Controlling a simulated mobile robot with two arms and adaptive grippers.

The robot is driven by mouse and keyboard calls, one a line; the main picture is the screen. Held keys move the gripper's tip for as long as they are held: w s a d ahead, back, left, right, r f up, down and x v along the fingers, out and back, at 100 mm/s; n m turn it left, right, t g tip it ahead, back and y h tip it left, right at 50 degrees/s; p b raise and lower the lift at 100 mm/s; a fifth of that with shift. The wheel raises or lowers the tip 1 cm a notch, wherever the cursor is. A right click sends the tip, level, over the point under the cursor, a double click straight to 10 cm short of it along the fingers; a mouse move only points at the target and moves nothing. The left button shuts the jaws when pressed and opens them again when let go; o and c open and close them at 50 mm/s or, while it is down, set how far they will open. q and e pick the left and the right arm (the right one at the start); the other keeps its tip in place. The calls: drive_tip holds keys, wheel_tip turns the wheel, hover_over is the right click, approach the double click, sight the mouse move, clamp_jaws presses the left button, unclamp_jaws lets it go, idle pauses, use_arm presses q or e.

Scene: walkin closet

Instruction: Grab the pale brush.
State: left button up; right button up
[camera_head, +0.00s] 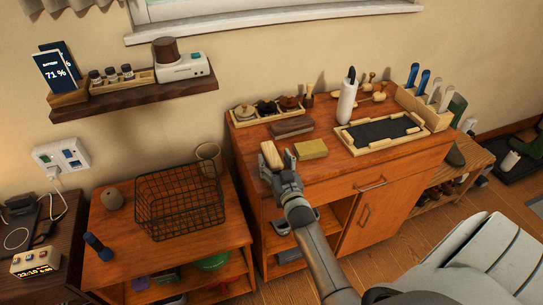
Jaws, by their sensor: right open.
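A pale wooden brush (271,154) lies on the top of the orange-brown cabinet (335,185), near its front left edge. My right gripper (278,162) reaches in from the lower right and is open. Its fingertips are at the near end of the pale brush; whether they touch it or are on both sides of it I cannot tell. The gripper hides part of the brush's near end. My left gripper is not in view.
A dark brown brush (292,126) lies just behind, and a yellowish block (311,149) just right. A white bottle (347,97), a framed dark mat (382,132) and a small wooden tray (243,115) share the top. A wire basket (180,203) stands on the lower unit at left.

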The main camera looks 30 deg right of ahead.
drive_tip(key=shift+w, duration=0.1)
drive_tip(key=c, duration=1.1)
drive_tip(key=shift+r, duration=0.15)
